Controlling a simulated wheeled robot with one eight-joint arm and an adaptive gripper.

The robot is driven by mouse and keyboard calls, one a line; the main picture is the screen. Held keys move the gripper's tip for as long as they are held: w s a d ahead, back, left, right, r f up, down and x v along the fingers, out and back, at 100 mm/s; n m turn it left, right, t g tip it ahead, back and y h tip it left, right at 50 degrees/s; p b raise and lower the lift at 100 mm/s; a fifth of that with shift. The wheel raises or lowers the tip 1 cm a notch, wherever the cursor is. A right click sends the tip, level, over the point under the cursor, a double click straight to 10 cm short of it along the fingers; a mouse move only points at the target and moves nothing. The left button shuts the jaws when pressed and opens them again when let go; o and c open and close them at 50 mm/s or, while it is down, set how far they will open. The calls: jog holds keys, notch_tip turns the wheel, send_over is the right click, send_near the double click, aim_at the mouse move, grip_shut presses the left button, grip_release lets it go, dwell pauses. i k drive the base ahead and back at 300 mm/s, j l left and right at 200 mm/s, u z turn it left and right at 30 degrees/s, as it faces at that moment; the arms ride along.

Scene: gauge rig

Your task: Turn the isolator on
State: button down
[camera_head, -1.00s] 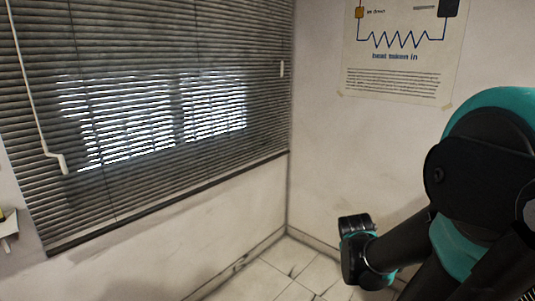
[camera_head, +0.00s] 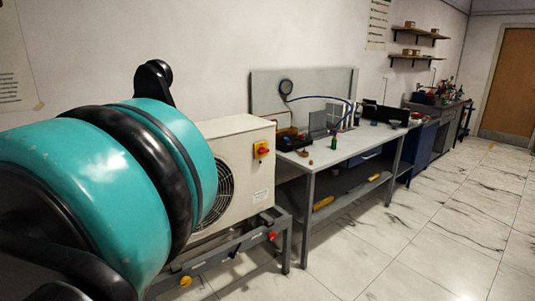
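The isolator (camera_head: 261,150) is a small yellow box with a red knob, on the side of a white fan unit (camera_head: 246,132). Its knob position is too small to read. My teal and black arm fills the left of the view and hides the left part of the fan unit. My gripper is not in view.
A metal stand (camera_head: 287,240) carries the fan unit and has yellow and red knobs low on it. Marble floor (camera_head: 430,235) in front is clear. A wooden door (camera_head: 508,85) is far right.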

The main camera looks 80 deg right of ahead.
aim_at(262, 150)
jog(key=z, duration=2.6)
